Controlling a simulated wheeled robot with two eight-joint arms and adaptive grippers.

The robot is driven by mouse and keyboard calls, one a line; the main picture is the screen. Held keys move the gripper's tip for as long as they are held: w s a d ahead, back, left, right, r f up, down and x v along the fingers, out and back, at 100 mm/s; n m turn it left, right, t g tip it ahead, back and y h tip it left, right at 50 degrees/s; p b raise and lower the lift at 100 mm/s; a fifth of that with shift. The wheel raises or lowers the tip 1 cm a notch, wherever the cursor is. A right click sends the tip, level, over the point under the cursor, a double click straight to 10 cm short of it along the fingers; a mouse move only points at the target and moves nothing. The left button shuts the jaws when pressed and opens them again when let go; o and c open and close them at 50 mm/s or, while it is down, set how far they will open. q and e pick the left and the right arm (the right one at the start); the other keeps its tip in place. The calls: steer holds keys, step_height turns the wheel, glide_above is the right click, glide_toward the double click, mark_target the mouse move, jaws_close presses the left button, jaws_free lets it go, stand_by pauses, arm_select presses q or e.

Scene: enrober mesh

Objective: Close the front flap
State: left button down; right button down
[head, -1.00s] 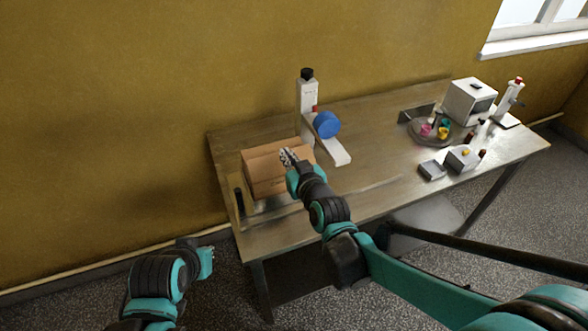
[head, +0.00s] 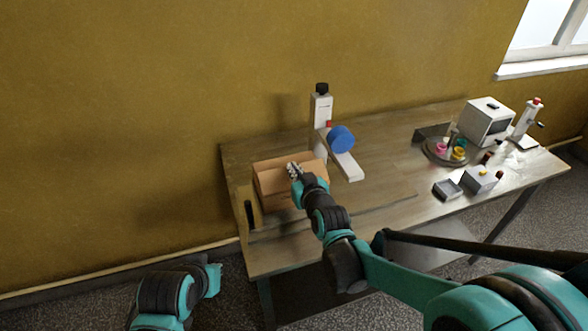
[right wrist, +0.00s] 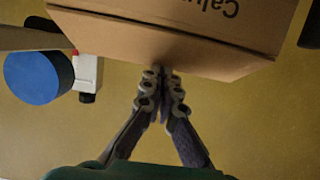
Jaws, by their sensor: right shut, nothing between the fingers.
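A brown cardboard box (head: 270,187) sits at the left end of the workbench, and its top looks mostly covered. In the right wrist view the box (right wrist: 200,22) appears upside down, with printed lettering on one face and a plain cardboard panel, perhaps the flap, along its edge. My right gripper (head: 294,169) is over the top of the box. Its fingertips (right wrist: 162,92) are together and empty, right at the panel's edge; I cannot tell if they touch it. My left arm (head: 180,293) is low at the left, away from the bench; its fingers are not clear.
A white stand with a blue roll (head: 341,139) is just right of the box. The wooden bench (head: 385,175) is clear in the middle. A round tray (head: 436,154) with small coloured items, a white machine (head: 487,121) and small grey boxes stand at the right.

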steer(key=shift+w+p, duration=0.15)
steer(key=shift+p, duration=0.15)
steer(key=shift+g, duration=0.3)
steer(key=g+p, duration=0.1)
steer(key=w+g+h+p, duration=0.1)
steer(key=p, duration=0.1)
steer(key=shift+w+a+f+g, duration=0.1)
steer(key=shift+a+f+g, duration=0.1)
steer(key=shift+a+g, duration=0.1)
steer(key=shift+w+f+g+p, duration=0.2)
steer(key=shift+f+g+p, duration=0.15)
steer(key=shift+g+p, duration=0.25)
steer(key=shift+w+f+h, duration=0.1)
steer(key=shift+f+h, duration=0.05)
steer(key=shift+h, duration=0.15)
steer(key=shift+w+a+f, duration=0.1)
steer(key=shift+f, duration=0.15)
